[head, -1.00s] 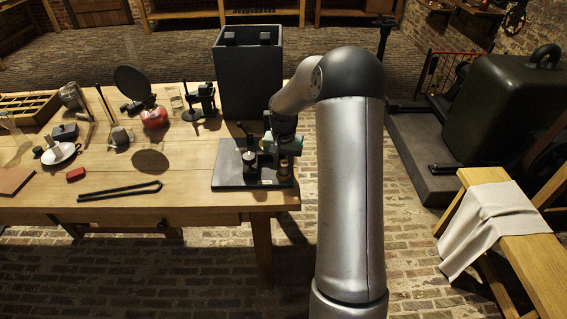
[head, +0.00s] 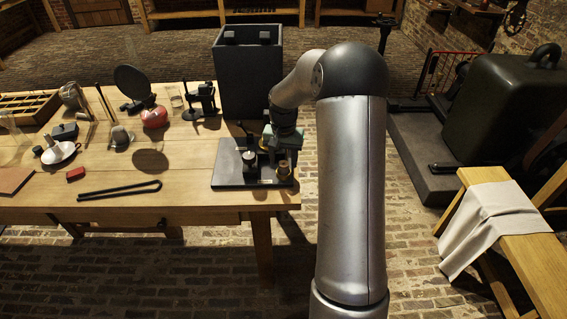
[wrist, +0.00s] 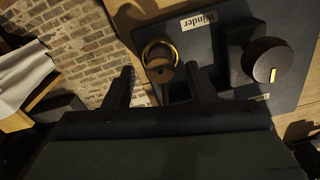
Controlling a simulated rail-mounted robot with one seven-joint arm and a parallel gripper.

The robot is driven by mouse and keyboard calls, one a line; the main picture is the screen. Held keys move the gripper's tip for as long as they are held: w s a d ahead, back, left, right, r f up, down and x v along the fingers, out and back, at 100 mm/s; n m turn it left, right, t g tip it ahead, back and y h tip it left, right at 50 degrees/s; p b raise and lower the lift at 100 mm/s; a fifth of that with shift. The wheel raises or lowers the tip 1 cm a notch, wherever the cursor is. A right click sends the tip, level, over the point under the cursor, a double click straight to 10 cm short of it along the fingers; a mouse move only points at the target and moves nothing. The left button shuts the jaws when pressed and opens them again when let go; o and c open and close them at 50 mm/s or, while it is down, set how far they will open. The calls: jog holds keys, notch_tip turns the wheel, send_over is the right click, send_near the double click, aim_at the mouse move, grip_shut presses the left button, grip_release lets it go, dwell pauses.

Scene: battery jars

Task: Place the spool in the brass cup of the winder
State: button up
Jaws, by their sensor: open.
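The winder has a dark base plate (head: 228,172) at the right end of the bench, and its label shows in the wrist view (wrist: 197,22). The brass cup (head: 285,169) stands at the plate's right side. In the wrist view the brass cup (wrist: 174,48) shows as a bright ring with a brown round piece inside and low in it. This looks like the spool (wrist: 158,64), but I cannot tell how deep it sits. My gripper (wrist: 160,87) is open and empty, its fingers apart just short of the cup. In the head view its fingertips are hard to make out.
A dark round knob (wrist: 267,62) stands beside the cup on the winder. A tall dark box (head: 246,85) stands behind the winder. A black bent rod (head: 120,191) and a red block (head: 76,174) lie to the left. Brick floor lies past the bench's right edge.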

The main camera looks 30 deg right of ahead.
aim_at(283, 164)
notch_tip(283, 164, up, 9)
jog(key=s+a+r+n, duration=0.2)
jog(key=s+a+r, duration=0.1)
jog(key=s+a, duration=0.25)
jog(key=s+a+f+n, duration=0.1)
jog(key=s+a+n, duration=0.2)
jog(key=s, duration=0.9)
jog(key=s+a+f+n, duration=0.1)
jog(key=s+a+n, duration=0.1)
jog(key=s+a, duration=0.6)
jog(key=s, duration=0.4)
jog(key=shift+s+a+f+n, duration=0.2)
jog(key=shift+s+a+n, duration=0.1)
jog(key=shift+n, duration=0.1)
jog(key=shift+w, duration=0.1)
